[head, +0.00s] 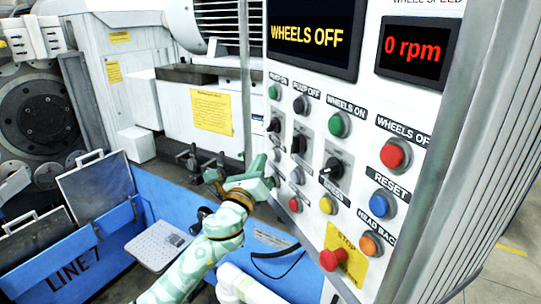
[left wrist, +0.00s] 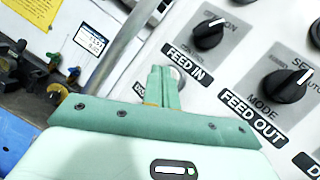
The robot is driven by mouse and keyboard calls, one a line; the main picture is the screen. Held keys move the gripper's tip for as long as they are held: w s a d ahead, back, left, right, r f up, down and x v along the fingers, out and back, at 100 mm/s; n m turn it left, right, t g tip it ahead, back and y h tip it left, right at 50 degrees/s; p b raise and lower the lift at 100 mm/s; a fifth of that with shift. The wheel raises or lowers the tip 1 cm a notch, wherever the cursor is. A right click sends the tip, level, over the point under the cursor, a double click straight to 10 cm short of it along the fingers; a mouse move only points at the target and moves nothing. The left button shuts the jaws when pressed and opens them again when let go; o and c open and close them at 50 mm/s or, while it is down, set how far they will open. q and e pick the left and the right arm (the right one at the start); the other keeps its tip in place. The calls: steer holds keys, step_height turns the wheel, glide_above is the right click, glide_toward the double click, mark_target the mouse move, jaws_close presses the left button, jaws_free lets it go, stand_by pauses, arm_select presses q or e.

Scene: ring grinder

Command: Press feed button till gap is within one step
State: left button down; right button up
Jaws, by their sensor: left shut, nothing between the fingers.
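My left gripper (head: 262,168) is shut and empty, with its green fingers up at the left edge of the white control panel (head: 440,105). In the left wrist view, the shut fingertips (left wrist: 160,72) are just below the FEED IN label (left wrist: 187,62). A pale round edge shows beside them; the button there is mostly hidden, and I cannot tell whether the fingers touch it. The FEED OUT label (left wrist: 252,116) is to the right. My right gripper is not in view.
The panel display (head: 308,36) reads WHEELS OFF and the speed display (head: 415,48) reads 0 rpm. Several buttons and knobs crowd the panel, including a red stop button (head: 333,259) on yellow. A blue machine bed (head: 100,250) lies at lower left.

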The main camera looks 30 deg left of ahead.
arm_select(q)
steer(key=shift+s+a, duration=0.2)
steer(key=shift+s, duration=0.05)
steer(key=shift+s+a+p, duration=0.2)
steer(key=shift+s+a, duration=0.55)
steer(key=shift+s, duration=0.25)
steer(key=shift+s+a+p, duration=0.15)
steer(key=shift+s+a, duration=0.6)
steer(key=shift+s, duration=0.2)
stand_by(1.3)
